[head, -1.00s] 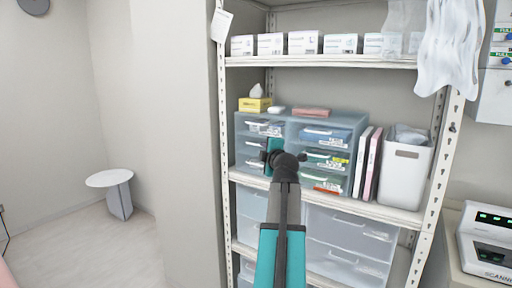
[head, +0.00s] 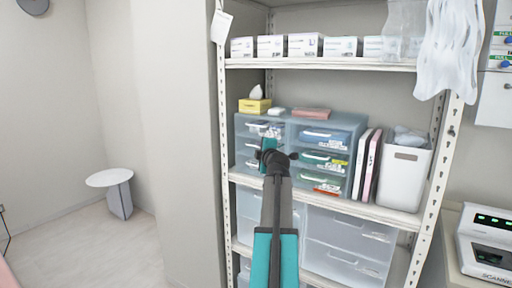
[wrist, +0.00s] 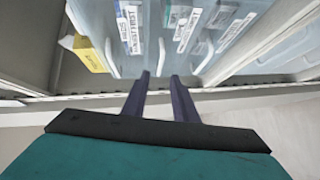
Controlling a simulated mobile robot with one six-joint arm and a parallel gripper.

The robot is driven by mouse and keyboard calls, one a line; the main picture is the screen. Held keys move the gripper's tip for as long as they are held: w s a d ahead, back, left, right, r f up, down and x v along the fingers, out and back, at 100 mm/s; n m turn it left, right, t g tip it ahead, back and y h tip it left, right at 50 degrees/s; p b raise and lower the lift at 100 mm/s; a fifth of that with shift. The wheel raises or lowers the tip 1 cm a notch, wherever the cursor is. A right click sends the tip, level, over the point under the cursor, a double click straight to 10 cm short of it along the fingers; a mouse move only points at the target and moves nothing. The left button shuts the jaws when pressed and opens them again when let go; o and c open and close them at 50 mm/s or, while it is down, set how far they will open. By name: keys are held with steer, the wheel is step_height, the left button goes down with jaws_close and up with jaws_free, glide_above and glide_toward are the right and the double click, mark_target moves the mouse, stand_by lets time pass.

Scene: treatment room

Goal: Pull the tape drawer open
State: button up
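A translucent blue drawer unit (head: 328,122) stands on the middle shelf, with two columns of drawers. I cannot tell from any readable label which one is the tape drawer. My gripper (head: 268,146) is in front of the left column and hides part of its drawers. In the wrist view my gripper (wrist: 161,77) is open, its two dark fingers apart and empty. A white middle handle (wrist: 161,58) lies just beyond and between the fingertips. Another white handle (wrist: 112,59) is to its left and a third (wrist: 204,56) to its right. The drawers look shut.
A yellow tissue box (head: 254,105) sits on top of the unit. Upright binders (head: 366,165) and a white bin (head: 403,174) stand to its right. Larger clear drawers (head: 347,243) are below. A white shelf post (head: 226,150) is close on the left.

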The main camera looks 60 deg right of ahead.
mark_target(255, 146)
steer(key=shift+p+x, duration=0.85)
steer(key=shift+x, duration=2.6)
jaws_close()
